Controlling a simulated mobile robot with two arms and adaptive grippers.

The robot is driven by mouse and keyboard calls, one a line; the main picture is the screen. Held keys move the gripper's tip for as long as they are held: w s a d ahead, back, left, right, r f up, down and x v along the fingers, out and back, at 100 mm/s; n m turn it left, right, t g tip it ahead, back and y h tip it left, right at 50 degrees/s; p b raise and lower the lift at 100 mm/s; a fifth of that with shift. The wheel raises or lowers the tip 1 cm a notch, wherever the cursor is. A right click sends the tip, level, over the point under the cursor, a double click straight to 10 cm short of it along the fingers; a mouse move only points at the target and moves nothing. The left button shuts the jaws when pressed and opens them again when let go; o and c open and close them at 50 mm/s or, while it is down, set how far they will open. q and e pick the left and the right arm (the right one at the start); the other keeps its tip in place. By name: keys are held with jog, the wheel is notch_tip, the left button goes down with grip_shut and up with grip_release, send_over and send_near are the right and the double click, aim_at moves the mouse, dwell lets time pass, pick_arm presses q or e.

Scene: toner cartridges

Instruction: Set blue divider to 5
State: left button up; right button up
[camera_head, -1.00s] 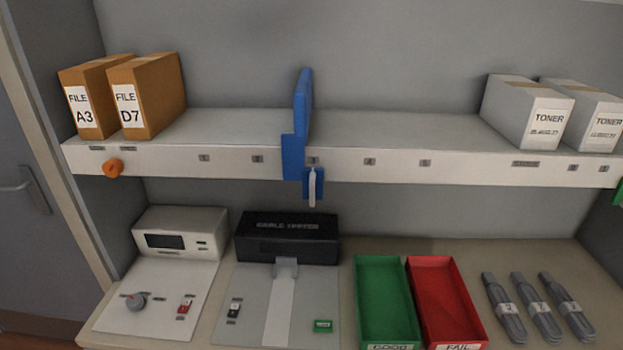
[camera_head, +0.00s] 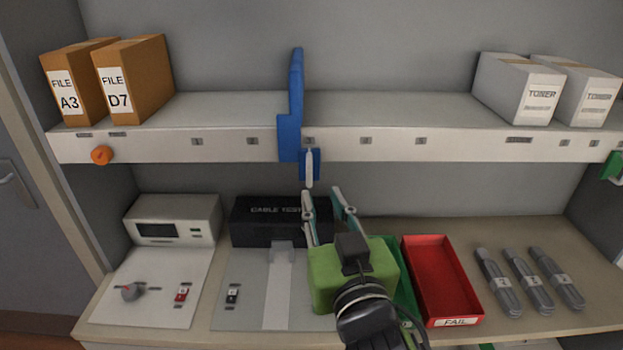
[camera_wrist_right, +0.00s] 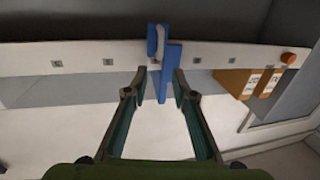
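The blue divider (camera_head: 291,110) stands upright on the white shelf (camera_head: 400,145), with a lower blue tab and pale handle (camera_head: 309,167) hanging below the shelf's front edge. Small number labels run along that edge, too small to read; one lies just right of the divider. My right gripper (camera_head: 327,194) is open and empty, just below and slightly right of the handle. In the right wrist view, the divider and its handle (camera_wrist_right: 156,42) appear beyond the spread fingers (camera_wrist_right: 152,88), apart from them. My left gripper is not in view.
An orange knob (camera_head: 101,155) sits on the shelf edge at left, near two file boxes (camera_head: 138,80). Two toner boxes (camera_head: 520,88) stand at the right. Below are a black cable tester (camera_head: 262,222), a red tray (camera_head: 442,280) and grey cables (camera_head: 525,278).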

aim_at(310, 168)
jog(key=w+p, duration=0.1)
jog(key=w, duration=0.2)
jog(key=w+a, duration=0.1)
jog(key=w, duration=0.2)
jog(key=w+p, duration=0.1)
jog(key=w, duration=0.2)
jog(key=shift+a+r+p, duration=0.15)
jog(key=shift+a+p, duration=0.15)
jog(key=shift+a, duration=0.05)
jog(key=shift+w+a, duration=0.15)
jog(key=shift+w, duration=0.35)
grip_shut()
